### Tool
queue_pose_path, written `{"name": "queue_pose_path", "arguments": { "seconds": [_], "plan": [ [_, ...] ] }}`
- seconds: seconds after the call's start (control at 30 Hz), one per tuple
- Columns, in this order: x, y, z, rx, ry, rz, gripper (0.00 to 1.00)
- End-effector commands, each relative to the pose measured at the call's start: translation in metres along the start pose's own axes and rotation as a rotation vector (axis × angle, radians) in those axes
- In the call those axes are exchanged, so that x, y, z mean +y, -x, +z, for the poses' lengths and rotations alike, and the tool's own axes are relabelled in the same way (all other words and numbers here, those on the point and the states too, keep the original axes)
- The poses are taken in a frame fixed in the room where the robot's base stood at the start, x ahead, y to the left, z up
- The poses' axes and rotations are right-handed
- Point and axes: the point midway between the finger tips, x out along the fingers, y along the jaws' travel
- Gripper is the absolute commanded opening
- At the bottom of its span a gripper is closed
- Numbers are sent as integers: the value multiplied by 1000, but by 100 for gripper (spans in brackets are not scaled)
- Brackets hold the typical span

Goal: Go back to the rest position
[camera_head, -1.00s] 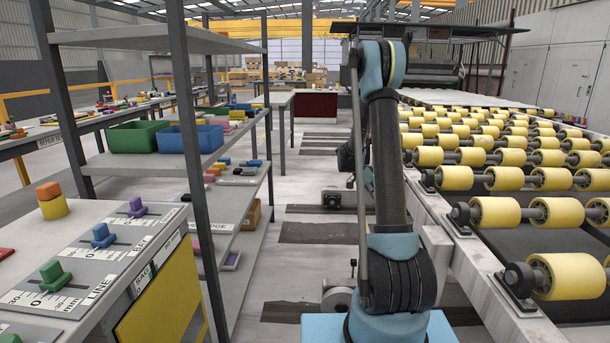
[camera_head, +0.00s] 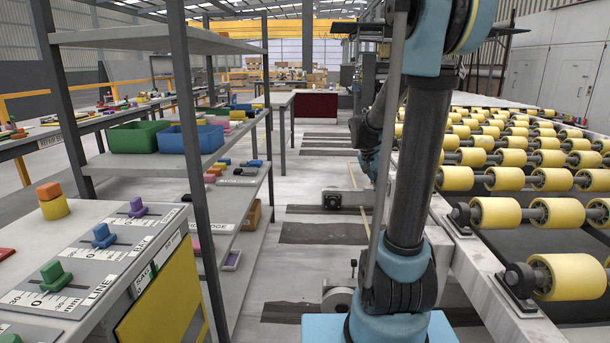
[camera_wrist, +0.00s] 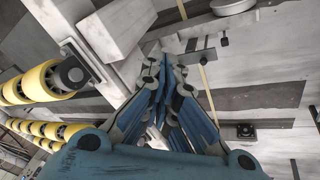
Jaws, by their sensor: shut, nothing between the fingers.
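My gripper (camera_wrist: 168,75) shows in the wrist view with its blue-grey fingers drawn together and nothing between them. Below it are the pale floor and a roller frame leg. In the head view my arm rises in front of the roller conveyor (camera_head: 505,157), upright and leaning a little right, with its elbow at the top edge. The forearm comes down behind the upper arm, over the aisle beside the conveyor. My fingertips are hidden or too small to make out there.
Yellow rollers also show at the left of the wrist view (camera_wrist: 38,85). At left in the head view stand a slider panel (camera_head: 95,250) with coloured knobs and a grey shelf rack (camera_head: 225,145) with a green bin (camera_head: 137,137) and a blue bin (camera_head: 190,138). The aisle floor (camera_head: 315,205) between is mostly clear.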

Motion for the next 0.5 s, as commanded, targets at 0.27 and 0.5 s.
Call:
{"name": "queue_pose_path", "arguments": {
  "seconds": [0.27, 0.5],
  "plan": [
    [32, 19, 57, -27, 140, -74, 0],
    [55, 25, 107, -40, 259, -141, 0]
  ]
}}
